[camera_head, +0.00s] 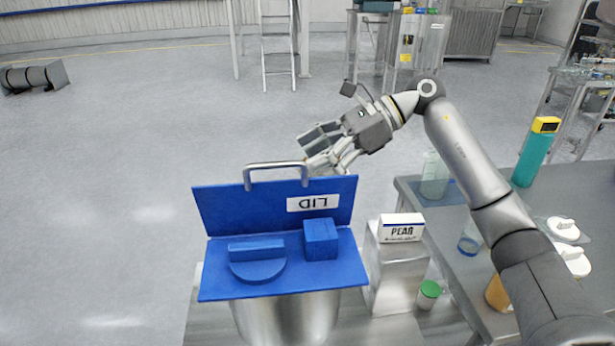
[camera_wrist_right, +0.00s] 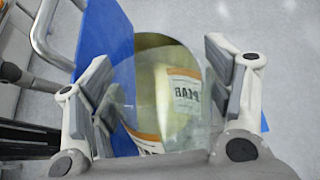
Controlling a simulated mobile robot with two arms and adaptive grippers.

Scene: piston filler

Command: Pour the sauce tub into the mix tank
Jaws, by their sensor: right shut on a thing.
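My right gripper (camera_head: 325,150) is just beyond the blue lid and its handle, above the floor. In the right wrist view, its fingers (camera_wrist_right: 165,100) are set wide around a rounded, see-through, yellowish container, seemingly the sauce tub (camera_wrist_right: 155,60). Printed labels show in or through it. I cannot make the tub out in the head view. A steel vessel, likely the mix tank (camera_head: 285,320), stands below the blue lid (camera_head: 225,283). The lid's upright panel (camera_head: 235,210) is marked LID and has a metal handle (camera_head: 275,166). The lid hides the tank's opening. My left gripper is not in view.
A box with a white label (camera_head: 401,219) stands right of the lid, with a green-capped jar (camera_head: 429,291) by it. The grey table (camera_head: 505,200) at right carries a clear jar (camera_head: 433,178) and a teal bottle (camera_head: 530,160).

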